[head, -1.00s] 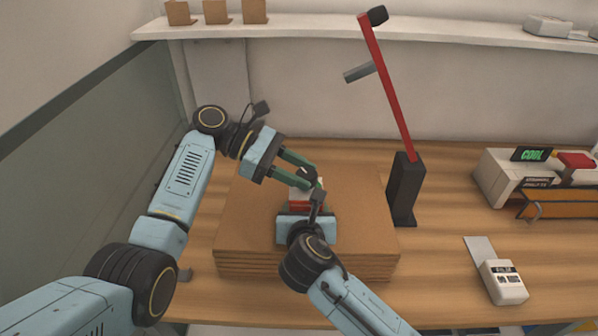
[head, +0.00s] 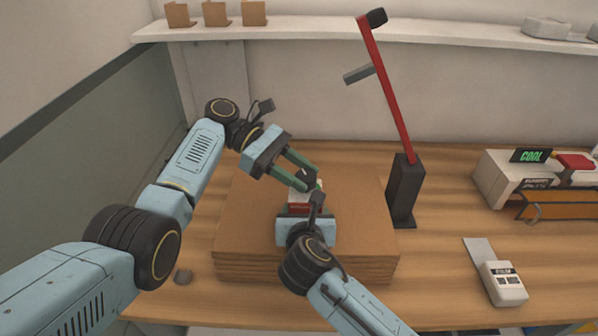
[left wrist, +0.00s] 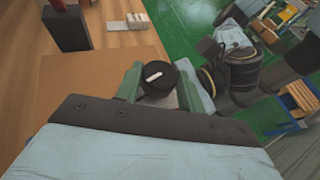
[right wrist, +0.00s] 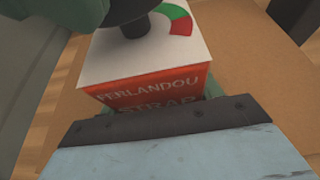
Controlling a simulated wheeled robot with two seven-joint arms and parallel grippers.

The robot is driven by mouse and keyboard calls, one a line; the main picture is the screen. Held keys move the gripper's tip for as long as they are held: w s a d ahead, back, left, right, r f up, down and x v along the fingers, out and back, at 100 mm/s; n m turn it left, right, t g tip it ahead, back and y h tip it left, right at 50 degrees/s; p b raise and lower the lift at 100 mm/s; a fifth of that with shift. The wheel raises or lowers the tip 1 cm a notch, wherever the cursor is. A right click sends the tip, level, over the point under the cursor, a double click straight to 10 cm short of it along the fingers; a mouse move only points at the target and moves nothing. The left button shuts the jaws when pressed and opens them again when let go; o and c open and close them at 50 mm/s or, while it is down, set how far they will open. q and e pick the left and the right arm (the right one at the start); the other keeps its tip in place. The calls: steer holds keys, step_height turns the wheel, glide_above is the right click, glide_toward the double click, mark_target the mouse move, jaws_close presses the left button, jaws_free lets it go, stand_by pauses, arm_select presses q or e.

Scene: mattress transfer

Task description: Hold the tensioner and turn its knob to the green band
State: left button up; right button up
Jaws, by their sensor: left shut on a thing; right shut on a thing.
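The tensioner (right wrist: 150,90) is a small box with a white top and a red-orange lettered front. It stands on the brown stack in the head view, partly hidden by my grippers. A coloured arc (right wrist: 178,18), green and red, shows on its top. Its black round knob (left wrist: 157,78) has a white pointer mark. My left gripper (head: 309,179) is shut on the knob, one green finger on each side. My right gripper (head: 305,211) is shut on the tensioner's body from the near side. Where the pointer sits against the arc cannot be told.
The brown stack of flat sheets (head: 245,225) lies under both grippers. A black stand (head: 405,190) with a red arm rises just right of it. A white handheld device (head: 503,285) and a white machine (head: 495,180) stand farther right. Bare wood lies between.

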arm_select(q)
steer(key=o, duration=0.7)
steer(key=shift+w+a, duration=0.1)
steer(key=v, duration=0.7)
steer(key=shift+a, duration=0.2)
steer(key=shift+o, duration=0.4)
steer(key=shift+r, duration=0.1)
